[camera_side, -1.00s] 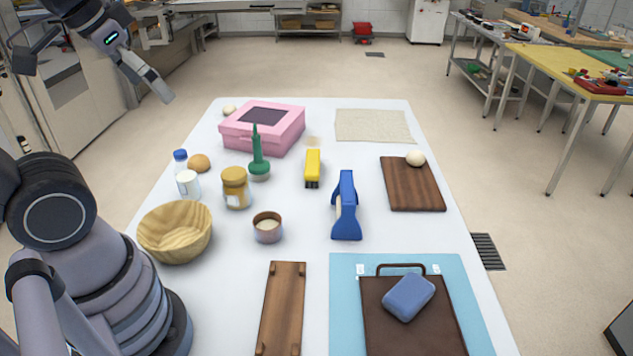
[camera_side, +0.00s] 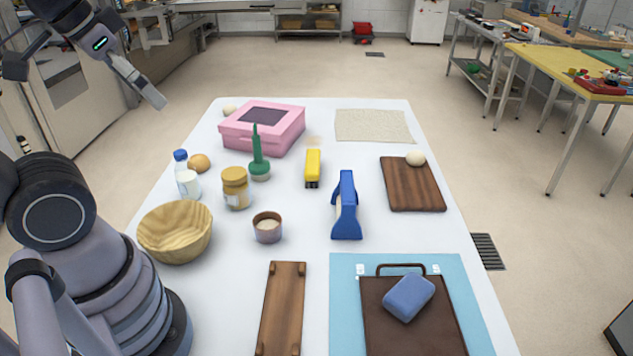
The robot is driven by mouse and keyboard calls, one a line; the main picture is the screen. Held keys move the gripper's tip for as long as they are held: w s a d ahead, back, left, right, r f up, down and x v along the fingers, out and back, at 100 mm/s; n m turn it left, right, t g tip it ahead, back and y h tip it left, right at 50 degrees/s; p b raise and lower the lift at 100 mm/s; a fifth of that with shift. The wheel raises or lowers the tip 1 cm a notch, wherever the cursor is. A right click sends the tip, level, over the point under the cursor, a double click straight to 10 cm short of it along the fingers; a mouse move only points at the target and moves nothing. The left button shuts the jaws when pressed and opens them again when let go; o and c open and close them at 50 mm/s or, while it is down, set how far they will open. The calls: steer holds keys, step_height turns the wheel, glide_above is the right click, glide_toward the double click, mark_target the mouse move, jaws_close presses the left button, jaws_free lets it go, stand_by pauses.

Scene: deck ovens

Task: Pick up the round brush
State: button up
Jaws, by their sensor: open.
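The round brush looks to be the green piece (camera_side: 259,160) with a tall thin handle pointing up and a round base. It stands upright left of the table's middle, in front of the pink box. The pale underside of its base shows a little. My gripper (camera_side: 157,102) is at the upper left, raised up and left of the table, well apart from the brush. Its jaws are open and hold nothing; its fingers overlap in this view.
A wooden bowl (camera_side: 160,245) and a blue tool (camera_side: 347,215) stand nearer.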

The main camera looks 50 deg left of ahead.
mark_target(256, 138)
steer(key=c, duration=0.6)
